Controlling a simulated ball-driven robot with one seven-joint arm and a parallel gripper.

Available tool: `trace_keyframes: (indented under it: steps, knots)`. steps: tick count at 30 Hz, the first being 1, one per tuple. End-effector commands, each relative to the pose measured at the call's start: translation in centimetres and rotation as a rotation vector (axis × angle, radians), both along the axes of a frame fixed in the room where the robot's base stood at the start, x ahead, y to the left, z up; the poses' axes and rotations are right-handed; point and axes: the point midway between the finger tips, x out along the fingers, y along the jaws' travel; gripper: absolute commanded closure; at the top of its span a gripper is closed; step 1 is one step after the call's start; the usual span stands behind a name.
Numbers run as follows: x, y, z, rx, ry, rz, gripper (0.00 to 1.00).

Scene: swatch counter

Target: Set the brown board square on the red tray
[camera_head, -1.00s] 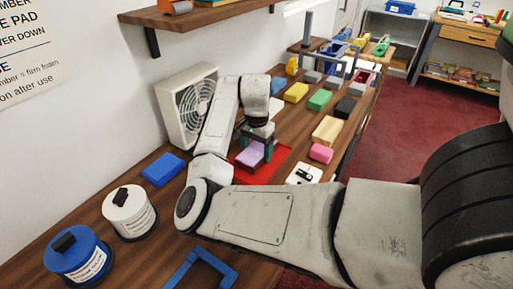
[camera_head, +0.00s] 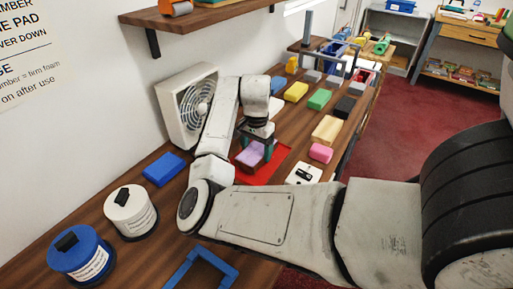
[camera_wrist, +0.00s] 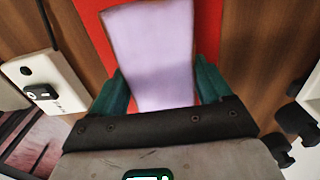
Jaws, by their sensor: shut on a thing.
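My gripper (camera_head: 255,149) is shut on a lavender block (camera_head: 249,157), with a teal finger on each side of it. In the wrist view the block (camera_wrist: 152,50) sits between the fingers (camera_wrist: 160,82) and looks slightly tilted. The red tray (camera_head: 277,162) lies on the wooden counter below and behind the block. It also shows in the wrist view (camera_wrist: 92,18), with red on both sides of the block. I cannot tell whether the block touches the tray. No piece that is clearly a brown board square shows; a tan block (camera_head: 327,129) lies farther along the counter.
A white device (camera_head: 304,174) and a pink block (camera_head: 320,152) lie right of the tray. A white fan (camera_head: 188,105) stands at the wall. Blue (camera_head: 164,169), yellow (camera_head: 296,91), green (camera_head: 319,99) and black (camera_head: 345,107) blocks lie around. Two lidded tubs stand at the lower left.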

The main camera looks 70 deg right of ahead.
Motion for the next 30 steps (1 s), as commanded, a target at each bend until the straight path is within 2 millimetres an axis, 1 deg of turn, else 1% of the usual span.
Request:
trace_keyframes:
  steps: [11, 30]
  knots:
    - [0.02, 0.00, 0.00, -0.001, 0.000, 0.001, 0.58]
    - [0.01, -0.02, -0.59, -0.001, 0.000, 0.001, 0.58]
